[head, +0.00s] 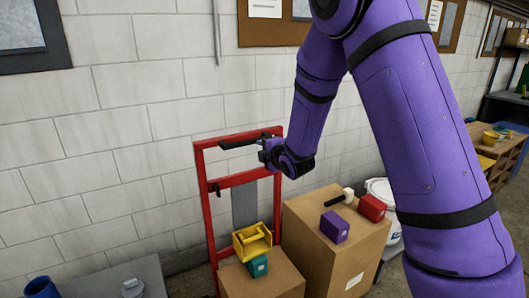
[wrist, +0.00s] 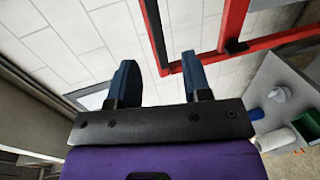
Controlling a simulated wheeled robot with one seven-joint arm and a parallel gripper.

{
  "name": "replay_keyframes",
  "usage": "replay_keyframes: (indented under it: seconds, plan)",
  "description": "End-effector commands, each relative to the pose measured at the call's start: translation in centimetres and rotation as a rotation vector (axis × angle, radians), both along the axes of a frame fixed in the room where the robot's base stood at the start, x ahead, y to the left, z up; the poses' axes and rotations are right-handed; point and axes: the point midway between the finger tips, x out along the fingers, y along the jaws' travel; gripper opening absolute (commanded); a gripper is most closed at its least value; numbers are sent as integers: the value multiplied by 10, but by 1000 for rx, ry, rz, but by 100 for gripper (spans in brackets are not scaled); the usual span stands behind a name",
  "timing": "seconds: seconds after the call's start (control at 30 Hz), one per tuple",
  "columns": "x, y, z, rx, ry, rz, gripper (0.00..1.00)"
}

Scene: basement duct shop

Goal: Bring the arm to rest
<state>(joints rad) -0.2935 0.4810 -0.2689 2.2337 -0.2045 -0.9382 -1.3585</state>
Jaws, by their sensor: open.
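My arm (head: 420,130) is purple with black bands and reaches from the right side of the head view toward the white block wall. My gripper (head: 240,144) is held in the air in front of the upper part of a red hand truck frame (head: 202,190). In the wrist view, the two dark blue fingers of my gripper (wrist: 158,80) stand apart with nothing between them. The red frame (wrist: 235,25) shows beyond the fingers. I cannot tell from the head view how far the fingers are from the frame.
A taller carton (head: 350,262) holds a purple box (head: 334,228), a red box (head: 372,208) and a black-handled mallet (head: 347,194). A white bucket (head: 385,189) stands behind. A grey surface (head: 110,275) is at lower left.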

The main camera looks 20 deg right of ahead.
Motion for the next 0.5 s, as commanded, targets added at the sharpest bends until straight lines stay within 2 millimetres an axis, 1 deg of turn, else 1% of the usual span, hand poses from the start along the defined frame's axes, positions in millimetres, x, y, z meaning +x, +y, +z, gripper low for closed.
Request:
replay_keyframes:
  seconds: [0.23,0.33,0.43,0.5]
  plan:
    - [0,0,0,0,0,0,45]
    - [-2,-2,4,12,8,-8,45]
    - [-7,-7,16,57,39,-38,45]
    - [-15,-13,29,109,77,-72,45]
